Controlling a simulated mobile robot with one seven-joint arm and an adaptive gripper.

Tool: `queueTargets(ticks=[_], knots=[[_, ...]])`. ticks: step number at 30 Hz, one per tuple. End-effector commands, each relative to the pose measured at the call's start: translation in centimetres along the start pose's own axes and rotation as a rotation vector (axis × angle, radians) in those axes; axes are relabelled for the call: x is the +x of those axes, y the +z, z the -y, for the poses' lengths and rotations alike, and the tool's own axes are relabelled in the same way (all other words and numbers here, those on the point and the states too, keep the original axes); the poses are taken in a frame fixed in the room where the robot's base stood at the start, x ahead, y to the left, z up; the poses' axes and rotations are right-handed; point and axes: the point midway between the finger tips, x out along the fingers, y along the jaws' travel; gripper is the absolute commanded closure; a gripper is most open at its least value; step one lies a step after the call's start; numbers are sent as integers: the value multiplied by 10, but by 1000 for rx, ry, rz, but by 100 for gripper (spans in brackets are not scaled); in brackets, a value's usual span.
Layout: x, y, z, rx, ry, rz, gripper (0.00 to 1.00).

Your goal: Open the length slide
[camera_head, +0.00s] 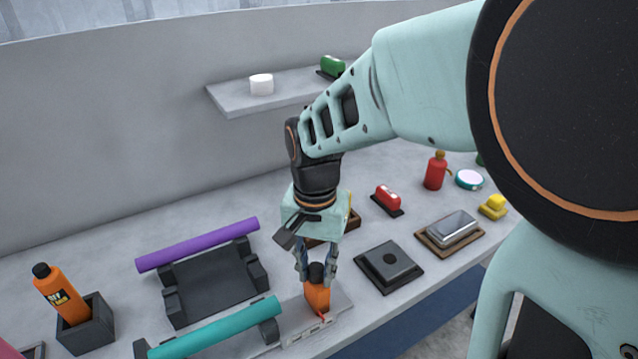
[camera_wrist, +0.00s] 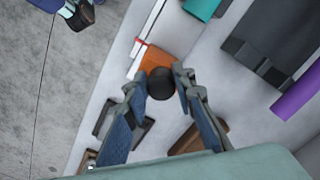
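The length slide shows in the head view as an orange block (camera_head: 317,298) topped by a black knob (camera_head: 317,271). It sits at the right end of a pale rail (camera_head: 287,338) with small labels and a red pointer mark. My gripper (camera_head: 316,277) points down over it, one finger on each side of the knob. In the wrist view the black knob (camera_wrist: 161,84) lies between the two fingertips (camera_wrist: 161,80), with the orange block (camera_wrist: 172,62) beyond it. The fingertips are very close to the knob; I cannot tell whether they touch it.
A dark cradle (camera_head: 212,282) with a purple tube (camera_head: 198,245) and a teal tube (camera_head: 215,330) stand left. An orange bottle (camera_head: 60,292) stands in a grey holder (camera_head: 88,328). A black pad (camera_head: 389,266) and a silver block (camera_head: 451,226) lie right.

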Motion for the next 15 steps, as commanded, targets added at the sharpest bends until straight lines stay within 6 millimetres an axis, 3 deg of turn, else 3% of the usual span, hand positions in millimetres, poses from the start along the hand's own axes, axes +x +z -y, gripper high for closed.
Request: queueTargets(ticks=[4, 15], knots=[[0, 0, 0, 0, 1, 1, 60], [-8, -1, 1, 0, -3, -2, 60]])
